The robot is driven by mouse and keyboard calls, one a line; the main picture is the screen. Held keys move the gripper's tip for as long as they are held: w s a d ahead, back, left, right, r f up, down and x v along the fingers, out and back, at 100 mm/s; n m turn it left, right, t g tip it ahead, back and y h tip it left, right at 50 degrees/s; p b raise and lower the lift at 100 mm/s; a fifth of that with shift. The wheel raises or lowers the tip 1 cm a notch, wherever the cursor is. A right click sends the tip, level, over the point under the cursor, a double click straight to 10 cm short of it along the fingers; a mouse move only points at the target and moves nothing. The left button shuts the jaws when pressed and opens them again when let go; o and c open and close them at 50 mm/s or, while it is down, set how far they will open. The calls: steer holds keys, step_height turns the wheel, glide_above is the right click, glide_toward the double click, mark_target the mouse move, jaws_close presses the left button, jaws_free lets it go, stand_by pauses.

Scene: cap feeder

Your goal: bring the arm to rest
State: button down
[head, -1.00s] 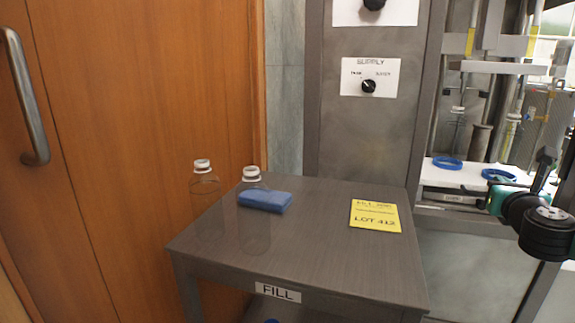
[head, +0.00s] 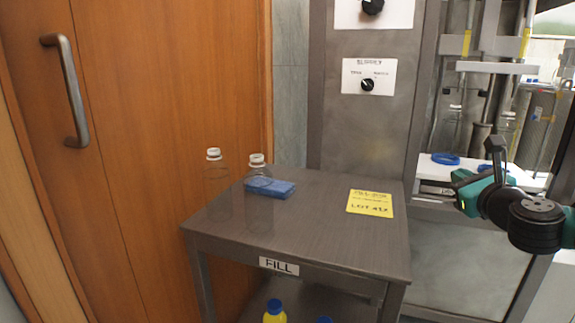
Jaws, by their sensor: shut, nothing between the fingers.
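My arm (head: 535,222) reaches in from the right edge of the head view, dark with teal parts. My gripper (head: 455,180) is at its left end, shut and empty, in front of the machine's lower opening and to the right of the table. Its fingertips are small and partly hard to make out. It appears apart from the table and the machine.
A blue ring (head: 445,158) lies on the machine's white shelf. A yellow bottle (head: 274,315) stands below. A wooden door (head: 170,120) is left.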

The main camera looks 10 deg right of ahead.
steer(key=a+n+g+y, duration=0.4)
steer(key=a+n+y, duration=0.6)
steer(key=a+n, duration=0.7)
steer(key=s+a+f+n+g+y, duration=0.1)
steer(key=s+a+n+g, duration=0.25)
steer(key=a+n, duration=0.2)
steer(key=s+a+f+n+g+y, duration=0.1)
steer(key=s+a+n+g, duration=0.25)
steer(key=a, duration=0.35)
steer(key=s+a+f+n+g+h, duration=0.15)
steer(key=s+n+g+h, duration=0.35)
steer(key=s+n, duration=1)
step_height(320, 180, down, 10)
steer(key=s+g+b, duration=0.2)
steer(key=b, duration=0.8)
step_height(320, 180, up, 37)
steer(key=p, duration=3.6)
steer(key=shift+p, duration=0.35)
